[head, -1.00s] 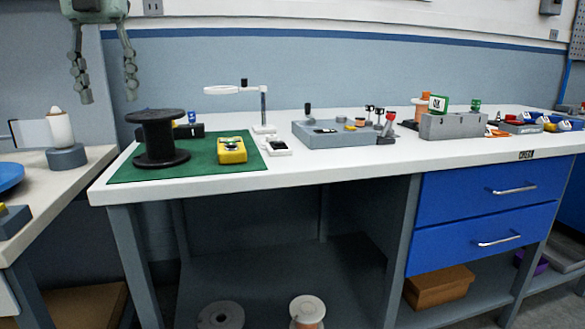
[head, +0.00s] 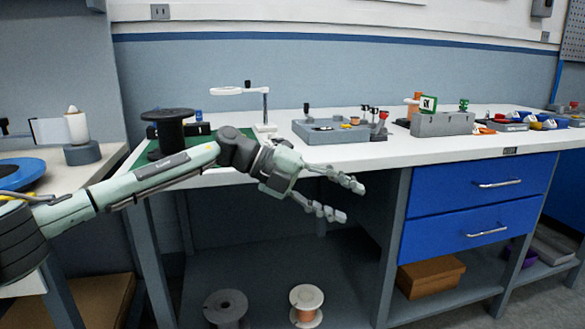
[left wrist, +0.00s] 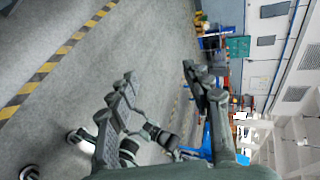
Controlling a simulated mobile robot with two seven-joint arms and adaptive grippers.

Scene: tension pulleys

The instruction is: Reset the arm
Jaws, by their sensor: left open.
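My left gripper (head: 342,198) reaches in from the left in the head view and is open. It is empty and hangs in front of the workbench's front edge, below the level of the top. In the left wrist view the open fingers (left wrist: 160,95) show with nothing between them and the floor beyond. My left arm (head: 130,185) crosses in front of the left end of the bench and hides most of the green mat (head: 232,133). My right gripper is in neither view.
The white workbench (head: 345,155) holds a black spool (head: 170,135), a magnifier stand (head: 265,110), a grey tray (head: 340,136) and a grey block (head: 440,124). Two spools (head: 306,303) (head: 227,305) and a brown box (head: 430,276) sit below. Blue drawers (head: 478,186) are at right. A side table (head: 95,170) stands left.

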